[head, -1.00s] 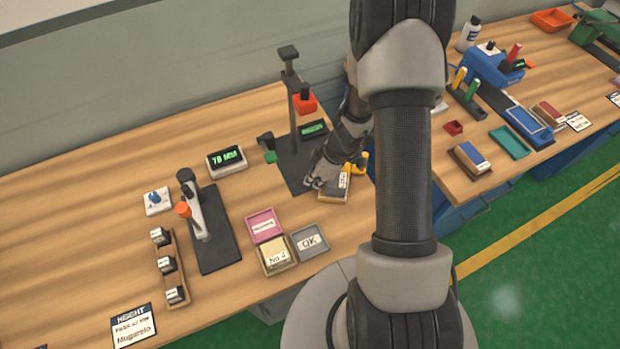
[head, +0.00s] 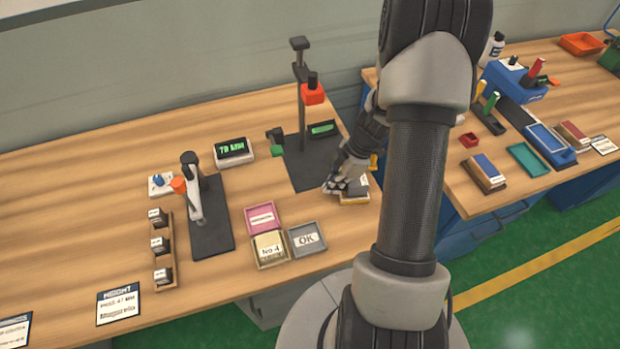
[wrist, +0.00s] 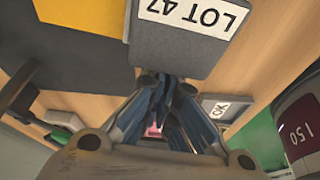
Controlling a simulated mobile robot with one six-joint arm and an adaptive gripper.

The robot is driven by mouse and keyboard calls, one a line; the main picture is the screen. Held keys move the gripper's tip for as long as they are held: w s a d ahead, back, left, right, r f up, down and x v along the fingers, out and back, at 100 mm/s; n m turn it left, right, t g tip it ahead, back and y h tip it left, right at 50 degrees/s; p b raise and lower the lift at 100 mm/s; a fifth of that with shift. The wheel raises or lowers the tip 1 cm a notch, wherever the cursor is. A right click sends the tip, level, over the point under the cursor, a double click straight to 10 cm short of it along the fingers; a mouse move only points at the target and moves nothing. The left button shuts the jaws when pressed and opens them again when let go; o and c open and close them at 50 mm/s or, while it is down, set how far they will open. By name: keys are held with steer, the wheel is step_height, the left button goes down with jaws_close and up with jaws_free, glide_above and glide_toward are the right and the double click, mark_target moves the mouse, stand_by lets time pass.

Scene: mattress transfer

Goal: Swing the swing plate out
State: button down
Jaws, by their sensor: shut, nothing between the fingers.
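My gripper (head: 336,187) is shut and empty, low over the bench at the front right of a dark stand base (head: 303,168). In the wrist view my gripper (wrist: 165,88) has its fingertips together by the edge of a grey block labelled LOT 47 (wrist: 180,48); whether they touch it is unclear. That block (head: 358,186) is partly hidden behind the fingers in the head view. The stand's column carries an orange block (head: 313,94), with a green block (head: 277,141) lower at its left. I cannot tell for sure which part is the swing plate.
Pink (head: 261,218) and grey OK (head: 306,240) trays lie in front of the stand, beside a No 4 box (head: 269,249). A yellow piece (wrist: 85,25) shows in the wrist view.

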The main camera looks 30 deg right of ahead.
steer(key=shift+s+d+n, duration=0.2)
steer(key=shift+n, duration=0.1)
stand_by(0.5)
